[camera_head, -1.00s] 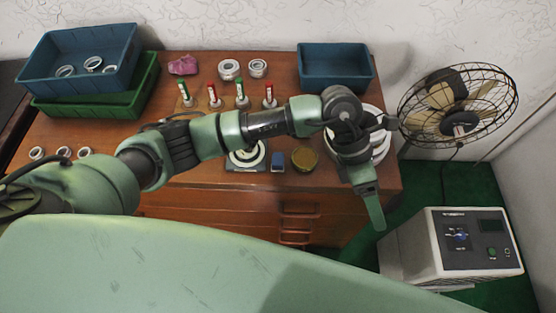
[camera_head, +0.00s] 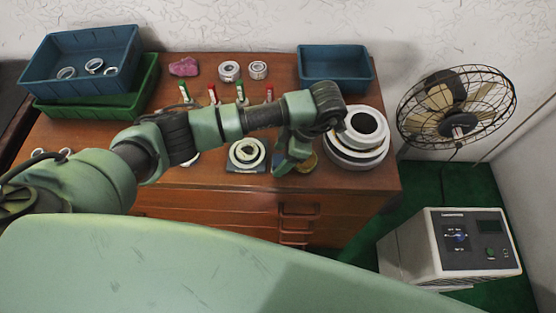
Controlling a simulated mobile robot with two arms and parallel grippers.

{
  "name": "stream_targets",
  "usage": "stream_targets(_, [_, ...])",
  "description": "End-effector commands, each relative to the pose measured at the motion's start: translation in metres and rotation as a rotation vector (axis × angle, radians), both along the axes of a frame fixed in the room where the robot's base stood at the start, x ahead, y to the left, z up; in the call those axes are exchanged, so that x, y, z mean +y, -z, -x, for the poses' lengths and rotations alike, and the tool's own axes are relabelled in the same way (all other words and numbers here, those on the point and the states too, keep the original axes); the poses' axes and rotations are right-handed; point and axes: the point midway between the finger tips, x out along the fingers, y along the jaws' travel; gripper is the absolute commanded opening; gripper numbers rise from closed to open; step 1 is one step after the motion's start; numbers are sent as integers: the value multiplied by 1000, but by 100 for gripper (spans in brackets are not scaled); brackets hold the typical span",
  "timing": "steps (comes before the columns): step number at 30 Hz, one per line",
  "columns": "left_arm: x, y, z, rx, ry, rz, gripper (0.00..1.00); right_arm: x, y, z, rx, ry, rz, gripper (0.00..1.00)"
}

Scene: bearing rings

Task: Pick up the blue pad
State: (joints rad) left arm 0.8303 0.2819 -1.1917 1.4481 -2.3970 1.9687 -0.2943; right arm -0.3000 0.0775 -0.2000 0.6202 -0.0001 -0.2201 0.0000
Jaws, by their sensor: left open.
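My left gripper (camera_head: 289,165) reaches in from the left and hangs low over the front right part of the wooden table (camera_head: 200,172), pointing down. It is open. It covers the place where the small blue pad lay, so I cannot make out the pad clearly or tell whether the fingers are around it or touching it. My right gripper is not in view.
A dial-like round piece (camera_head: 247,153) lies left of the gripper. White stacked rings (camera_head: 362,140) stand to the right. Behind are markers, metal rings (camera_head: 229,71), a pink lump (camera_head: 184,66), a blue bin (camera_head: 335,84) and stacked bins (camera_head: 80,88).

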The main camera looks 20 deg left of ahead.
Motion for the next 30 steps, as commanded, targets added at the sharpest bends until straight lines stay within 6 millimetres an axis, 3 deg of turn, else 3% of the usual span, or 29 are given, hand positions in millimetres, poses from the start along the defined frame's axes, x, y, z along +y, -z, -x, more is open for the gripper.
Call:
stream_targets(9, [2, 6, 1, -1, 0, 1, 65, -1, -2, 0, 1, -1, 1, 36])
stream_targets(16, [2, 6, 1, -1, 0, 2, 1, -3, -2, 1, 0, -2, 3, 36])
stream_targets(25, [2, 4, 0, -1, 0, 2, 0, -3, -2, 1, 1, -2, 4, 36])
stream_targets(30, [2, -8, -1, -4, 1, 3, 0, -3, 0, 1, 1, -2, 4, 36])
